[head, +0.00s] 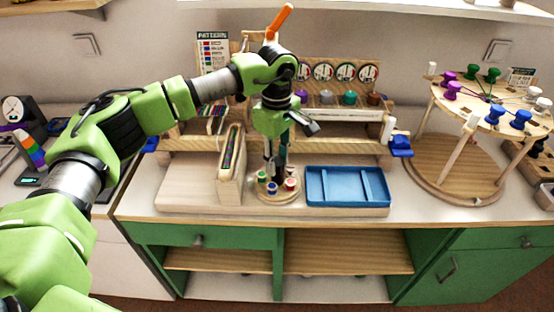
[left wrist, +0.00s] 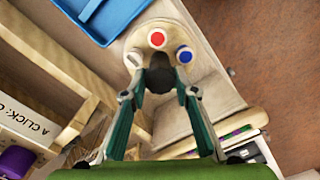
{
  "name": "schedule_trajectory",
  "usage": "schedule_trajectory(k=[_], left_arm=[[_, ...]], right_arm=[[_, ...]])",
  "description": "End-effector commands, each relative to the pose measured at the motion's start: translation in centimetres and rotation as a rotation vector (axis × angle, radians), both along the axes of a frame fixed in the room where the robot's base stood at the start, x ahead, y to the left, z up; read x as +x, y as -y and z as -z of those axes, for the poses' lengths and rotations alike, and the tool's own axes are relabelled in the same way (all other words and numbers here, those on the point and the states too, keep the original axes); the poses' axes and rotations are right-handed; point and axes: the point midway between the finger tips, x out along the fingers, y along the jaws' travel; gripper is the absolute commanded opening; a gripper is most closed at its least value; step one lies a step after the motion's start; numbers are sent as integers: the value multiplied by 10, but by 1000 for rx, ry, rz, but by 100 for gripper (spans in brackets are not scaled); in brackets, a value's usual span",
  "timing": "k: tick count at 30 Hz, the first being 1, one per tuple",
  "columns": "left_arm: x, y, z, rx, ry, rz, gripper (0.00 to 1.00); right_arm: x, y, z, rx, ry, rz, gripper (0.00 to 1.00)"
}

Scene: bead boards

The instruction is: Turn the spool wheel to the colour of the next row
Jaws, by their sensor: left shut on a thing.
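The spool wheel (head: 277,196) is a small round wooden disc on the wooden base board, with spools around its edge. In the head view, a green-topped spool (head: 262,176), a blue-topped spool (head: 272,187) and a red-topped spool (head: 290,184) show. The wheel also shows in the left wrist view (left wrist: 152,27) with red, blue and whitish spool tops. My left gripper (head: 275,172) points down over the wheel's middle. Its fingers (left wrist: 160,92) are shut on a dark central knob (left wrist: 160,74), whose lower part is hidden. My right gripper is not in view.
A blue tray (head: 348,203) lies right of the wheel, and an upright wooden bead holder (head: 231,170) stands close on its left. A pattern card (head: 213,52) with coloured rows stands behind. A round wooden stand with spools (head: 470,180) is at the right.

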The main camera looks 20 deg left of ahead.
Motion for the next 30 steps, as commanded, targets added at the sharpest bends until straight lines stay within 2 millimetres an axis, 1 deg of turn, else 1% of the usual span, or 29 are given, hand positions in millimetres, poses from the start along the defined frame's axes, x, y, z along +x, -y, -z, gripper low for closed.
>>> schedule_trajectory(k=[3, 4, 5, 6, 15, 17, 19, 23, 30], left_arm=[[1, 0, -2, -1, 4, -1, 6], [1, 0, -2, -1, 4, -1, 35], [1, 0, -2, -1, 4, -1, 43], [1, 0, -2, -1, 4, -1, 44], [1, 0, -1, -1, 2, -1, 44], [1, 0, -4, -1, 2, -1, 44], [1, 0, -10, -1, 3, -1, 44], [1, 0, -33, -1, 6, -1, 44], [1, 1, -85, -2, 6, -2, 44]], right_arm=[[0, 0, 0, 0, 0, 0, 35], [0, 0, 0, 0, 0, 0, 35], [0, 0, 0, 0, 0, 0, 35], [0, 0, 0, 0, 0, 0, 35], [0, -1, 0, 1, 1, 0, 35], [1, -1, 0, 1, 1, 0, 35], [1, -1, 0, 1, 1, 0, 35], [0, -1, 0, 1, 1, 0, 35], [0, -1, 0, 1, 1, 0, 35]])
